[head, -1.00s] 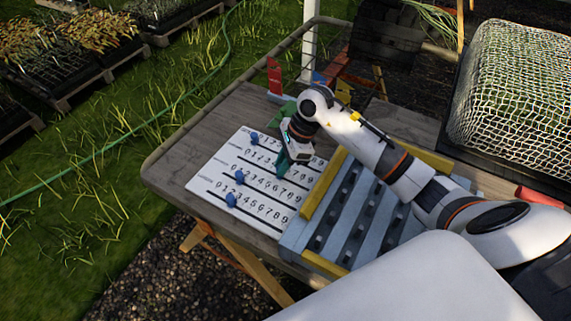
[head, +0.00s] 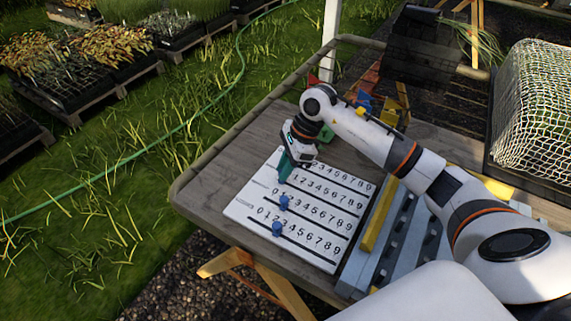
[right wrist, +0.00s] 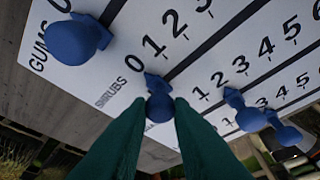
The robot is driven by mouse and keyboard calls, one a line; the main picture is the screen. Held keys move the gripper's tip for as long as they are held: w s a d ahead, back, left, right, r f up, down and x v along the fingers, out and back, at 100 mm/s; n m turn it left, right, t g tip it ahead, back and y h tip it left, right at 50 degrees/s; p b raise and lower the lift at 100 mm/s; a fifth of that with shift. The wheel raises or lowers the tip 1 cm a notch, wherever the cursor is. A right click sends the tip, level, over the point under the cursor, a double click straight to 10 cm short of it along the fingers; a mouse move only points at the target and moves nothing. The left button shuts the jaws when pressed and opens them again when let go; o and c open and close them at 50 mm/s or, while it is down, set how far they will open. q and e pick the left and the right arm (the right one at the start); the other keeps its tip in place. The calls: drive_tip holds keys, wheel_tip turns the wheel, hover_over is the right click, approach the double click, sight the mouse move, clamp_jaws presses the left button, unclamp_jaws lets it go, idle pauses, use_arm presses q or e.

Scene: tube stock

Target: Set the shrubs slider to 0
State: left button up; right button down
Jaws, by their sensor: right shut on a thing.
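The white slider board (head: 240,212) lies on the wooden table, with several numbered rows. My right gripper (head: 285,172) is over the low-number end of its second row from the back. In the right wrist view its green fingers (right wrist: 161,108) are shut on the blue shrubs knob (right wrist: 158,88), beside the label SHRUBS. The knob's pointer is at or very near the 0 mark. The gums knob (right wrist: 75,40) is to its left. My left gripper is out of view.
A grey slatted rack with a yellow edge (head: 380,217) adjoins the board's right side. A netted crate (head: 535,120) stands at the right. Small coloured items (head: 365,98) lie toward the table's back. The table's left edge is bare.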

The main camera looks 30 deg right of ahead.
drive_tip(key=shift+w, duration=0.15)
drive_tip(key=shift+r, duration=0.1)
drive_tip(key=c, duration=1.5)
unclamp_jaws()
drive_tip(key=shift+o, duration=1)
drive_tip(key=shift+w+a, duration=0.1)
drive_tip(key=shift+r, duration=0.15)
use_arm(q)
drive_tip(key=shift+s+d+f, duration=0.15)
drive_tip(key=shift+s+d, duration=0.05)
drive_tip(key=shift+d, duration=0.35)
use_arm(e)
drive_tip(key=v, duration=1.1)
drive_tip(key=shift+r, duration=0.25)
